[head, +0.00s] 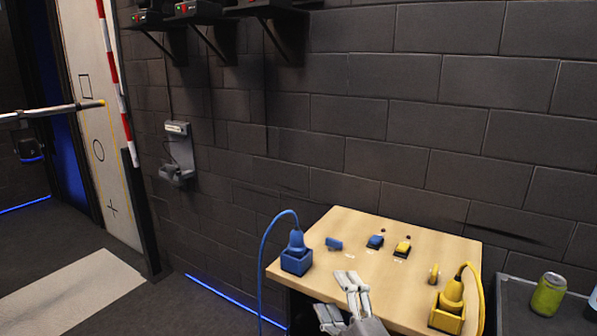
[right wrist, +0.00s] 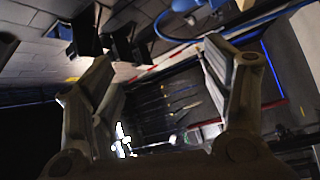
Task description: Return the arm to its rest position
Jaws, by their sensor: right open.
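My right gripper (head: 340,296) is at the front edge of the wooden table (head: 340,222) in the head view, its pale fingers spread and nothing between them. In the right wrist view the gripper (right wrist: 158,65) also shows open and empty, its two fingers wide apart. A blue button (head: 375,241) and a yellow button (head: 402,248) sit side by side toward the back of the tabletop, apart from the gripper. My left gripper is not in view.
A blue plug-like piece with a cord stands in a blue box (head: 296,262) at the table's left; a yellow one stands in a yellow box (head: 447,318) at right. Small blue (head: 334,243) and yellow (head: 433,273) pieces lie between. A green can (head: 548,294) is farther right. A brick wall stands behind.

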